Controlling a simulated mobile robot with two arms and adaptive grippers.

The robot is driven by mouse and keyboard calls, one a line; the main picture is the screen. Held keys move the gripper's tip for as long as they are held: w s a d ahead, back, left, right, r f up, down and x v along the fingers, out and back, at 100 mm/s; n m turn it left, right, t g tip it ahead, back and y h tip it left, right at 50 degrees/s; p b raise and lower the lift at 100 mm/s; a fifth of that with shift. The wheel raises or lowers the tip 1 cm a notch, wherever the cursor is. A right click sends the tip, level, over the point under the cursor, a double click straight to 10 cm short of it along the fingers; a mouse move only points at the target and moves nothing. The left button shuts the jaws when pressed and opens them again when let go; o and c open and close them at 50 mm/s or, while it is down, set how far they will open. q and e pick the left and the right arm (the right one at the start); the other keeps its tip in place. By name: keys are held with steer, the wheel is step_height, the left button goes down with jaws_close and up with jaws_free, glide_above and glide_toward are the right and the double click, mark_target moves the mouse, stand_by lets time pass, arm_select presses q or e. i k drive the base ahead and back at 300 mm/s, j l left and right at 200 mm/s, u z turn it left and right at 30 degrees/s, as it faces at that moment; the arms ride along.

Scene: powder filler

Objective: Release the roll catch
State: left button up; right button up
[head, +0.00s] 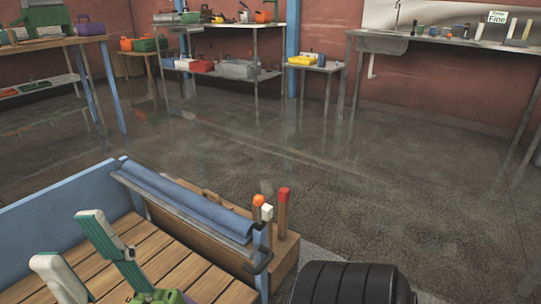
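A blue rolled sheet (185,203) lies along the far edge of a slatted wooden bed (165,250), on a thin metal rail. Which of these is the roll catch, I cannot tell.
A blue side panel (70,208) bounds the bed on the left. A brown wooden box (285,258) lies behind the roll. A black ribbed cylinder (350,285) is at the bottom. The grey floor (400,170) beyond is clear; benches and a sink (380,43) line the walls.

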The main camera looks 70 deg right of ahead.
mark_target(259, 201)
steer(key=z, duration=2)
